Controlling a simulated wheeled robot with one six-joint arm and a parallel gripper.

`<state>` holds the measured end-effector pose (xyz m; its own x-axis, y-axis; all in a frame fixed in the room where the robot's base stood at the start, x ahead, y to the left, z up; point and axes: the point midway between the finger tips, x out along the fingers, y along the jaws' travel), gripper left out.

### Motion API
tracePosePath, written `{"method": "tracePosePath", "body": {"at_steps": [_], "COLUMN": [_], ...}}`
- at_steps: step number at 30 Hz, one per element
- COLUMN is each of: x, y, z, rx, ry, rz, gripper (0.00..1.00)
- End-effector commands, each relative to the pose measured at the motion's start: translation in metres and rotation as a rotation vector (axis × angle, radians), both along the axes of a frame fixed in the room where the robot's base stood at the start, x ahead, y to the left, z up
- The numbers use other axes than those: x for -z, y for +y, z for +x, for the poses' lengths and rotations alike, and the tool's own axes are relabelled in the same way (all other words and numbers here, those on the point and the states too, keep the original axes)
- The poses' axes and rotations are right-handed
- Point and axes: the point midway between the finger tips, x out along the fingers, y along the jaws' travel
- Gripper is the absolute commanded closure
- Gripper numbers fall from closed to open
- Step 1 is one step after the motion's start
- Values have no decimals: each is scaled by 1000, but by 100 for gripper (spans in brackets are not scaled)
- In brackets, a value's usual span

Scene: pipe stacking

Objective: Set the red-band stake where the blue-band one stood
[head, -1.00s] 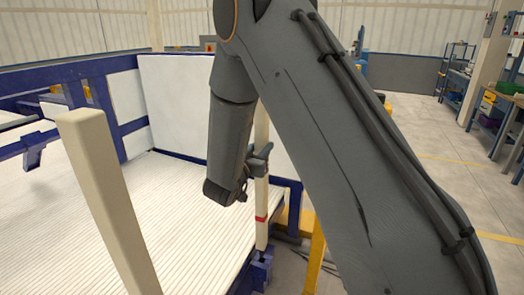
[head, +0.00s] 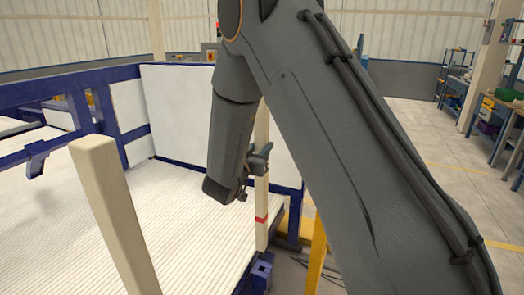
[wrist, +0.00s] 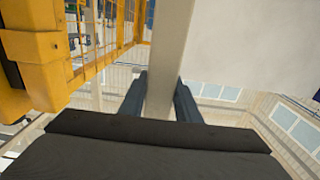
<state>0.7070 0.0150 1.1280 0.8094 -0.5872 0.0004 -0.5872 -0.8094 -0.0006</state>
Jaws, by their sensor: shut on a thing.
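The red-band stake (head: 261,200) is a pale beige square post with a red band near its lower end. It stands upright in my gripper (head: 260,160), which is shut on it above the band. The stake's lower end appears just above and behind the open top of a blue stake socket (head: 261,272); I cannot tell the exact gap. In the wrist view the beige post (wrist: 163,80) runs between the two dark fingers (wrist: 160,105). My arm hides part of the upper stake. No blue band shows in either view.
Another beige post (head: 115,215) stands at the near left, with no band visible. A ribbed white bed (head: 190,240) with a blue frame lies left of the socket. A yellow post (head: 316,250) stands to the right. Open floor (head: 420,150) lies beyond my arm.

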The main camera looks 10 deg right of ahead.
Motion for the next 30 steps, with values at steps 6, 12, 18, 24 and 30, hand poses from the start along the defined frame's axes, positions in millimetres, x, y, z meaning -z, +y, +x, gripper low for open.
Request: {"method": "tracePosePath", "body": {"at_steps": [6,12,18,24,30], "x": [-22,-37,-53,-69,-79], "y": [0,0,0,0,0], "z": [0,0,0,0,0], "rx": [1,0,0,0,0], "ry": [-4,-4,-4,-4,-4], "rz": [-1,0,0,-1,0], "gripper": [100,100,100,100,100]}}
